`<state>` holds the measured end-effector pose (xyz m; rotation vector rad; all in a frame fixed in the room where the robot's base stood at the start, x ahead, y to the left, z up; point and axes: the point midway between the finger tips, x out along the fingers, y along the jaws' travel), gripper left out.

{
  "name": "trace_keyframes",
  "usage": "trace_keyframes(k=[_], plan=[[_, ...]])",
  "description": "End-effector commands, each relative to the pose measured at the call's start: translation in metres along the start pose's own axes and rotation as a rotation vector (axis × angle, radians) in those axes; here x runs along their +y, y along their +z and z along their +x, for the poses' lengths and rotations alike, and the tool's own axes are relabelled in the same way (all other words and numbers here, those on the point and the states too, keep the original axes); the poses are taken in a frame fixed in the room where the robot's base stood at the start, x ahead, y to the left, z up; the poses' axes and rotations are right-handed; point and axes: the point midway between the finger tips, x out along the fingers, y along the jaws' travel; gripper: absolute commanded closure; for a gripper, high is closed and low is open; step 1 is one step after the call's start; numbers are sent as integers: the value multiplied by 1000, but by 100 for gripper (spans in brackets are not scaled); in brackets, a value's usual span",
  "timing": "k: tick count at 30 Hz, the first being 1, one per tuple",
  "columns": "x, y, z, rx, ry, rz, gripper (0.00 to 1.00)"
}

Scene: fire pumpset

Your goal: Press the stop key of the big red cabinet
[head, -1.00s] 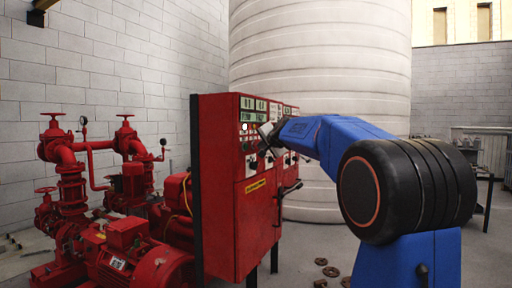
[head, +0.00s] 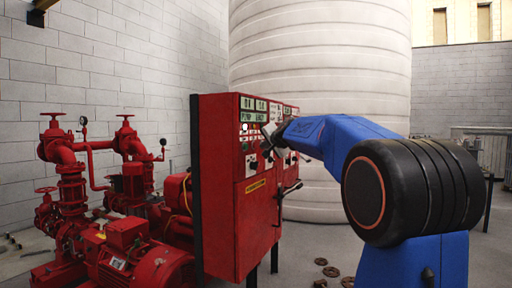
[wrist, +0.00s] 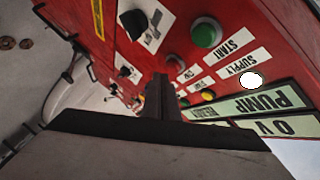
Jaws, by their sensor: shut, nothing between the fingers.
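The big red cabinet (head: 222,190) stands in the middle of the head view, with displays, small buttons and black switches on its upper front. My gripper (head: 266,132) is close in front of that upper panel. In the wrist view the panel appears upside down, and my gripper (wrist: 160,82) is shut and empty, its tips over the panel. A large green button (wrist: 206,33) sits beside a START label (wrist: 228,44). Small lamps or buttons show near the fingertips.
Black rotary switches (wrist: 134,23) and a black handle (head: 291,188) stick out from the cabinet front. Red pumps and pipes (head: 128,240) stand left of the cabinet. A large white tank (head: 330,60) is behind. Several rusty rings (head: 331,271) lie on the floor.

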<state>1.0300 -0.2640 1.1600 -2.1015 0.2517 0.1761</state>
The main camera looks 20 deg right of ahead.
Motion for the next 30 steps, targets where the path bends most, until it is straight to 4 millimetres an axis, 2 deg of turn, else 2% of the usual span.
trace_keyframes(k=[10, 30], plan=[[2, -2, -2, 0, 1, 0, 100], [26, -25, -34, -1, 1, 0, 100]])
